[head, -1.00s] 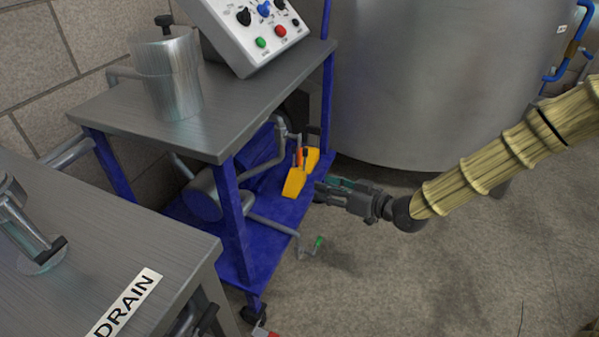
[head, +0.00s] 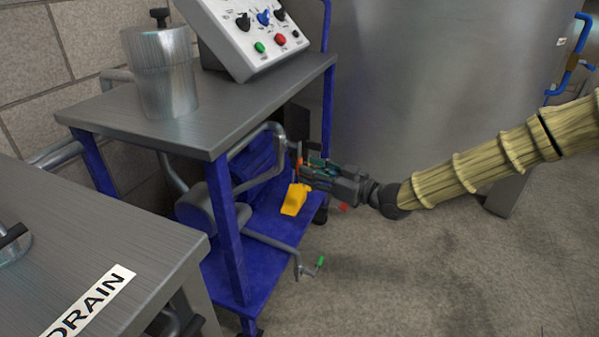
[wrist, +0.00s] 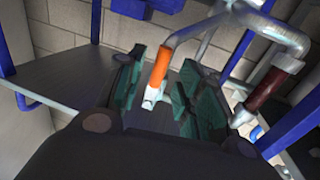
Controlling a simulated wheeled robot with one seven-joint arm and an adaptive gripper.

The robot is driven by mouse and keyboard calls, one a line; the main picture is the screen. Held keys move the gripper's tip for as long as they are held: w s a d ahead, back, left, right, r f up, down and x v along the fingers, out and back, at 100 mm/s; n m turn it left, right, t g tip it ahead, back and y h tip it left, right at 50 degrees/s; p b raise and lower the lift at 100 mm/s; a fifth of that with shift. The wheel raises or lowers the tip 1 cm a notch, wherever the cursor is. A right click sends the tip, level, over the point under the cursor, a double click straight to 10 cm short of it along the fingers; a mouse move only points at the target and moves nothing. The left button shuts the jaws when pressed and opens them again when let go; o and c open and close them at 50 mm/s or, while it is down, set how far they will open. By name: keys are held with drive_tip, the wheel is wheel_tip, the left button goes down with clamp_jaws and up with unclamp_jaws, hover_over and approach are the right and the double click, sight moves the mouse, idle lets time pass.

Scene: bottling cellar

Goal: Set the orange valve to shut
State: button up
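The orange valve handle (head: 298,163) is on the grey pipework under the cart's top, seen small at my fingertips in the head view. In the wrist view the orange handle (wrist: 159,68) stands slightly tilted, with a pale metal fitting below it. My gripper (head: 308,167) reaches in from the right. In the wrist view my gripper (wrist: 160,82) is open, with its teal finger pads on either side of the handle. I see gaps beside the handle, but cannot tell how deep it sits between the pads.
The blue cart (head: 228,235) has a grey top (head: 225,120) above the pipes. A yellow object (head: 295,199) and a green-tipped handle (head: 320,261) are below my gripper. A steel tank (head: 420,90) stands behind.

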drive_tip(key=shift+b+x, duration=0.6)
drive_tip(key=shift+x, duration=1.6)
clamp_jaws()
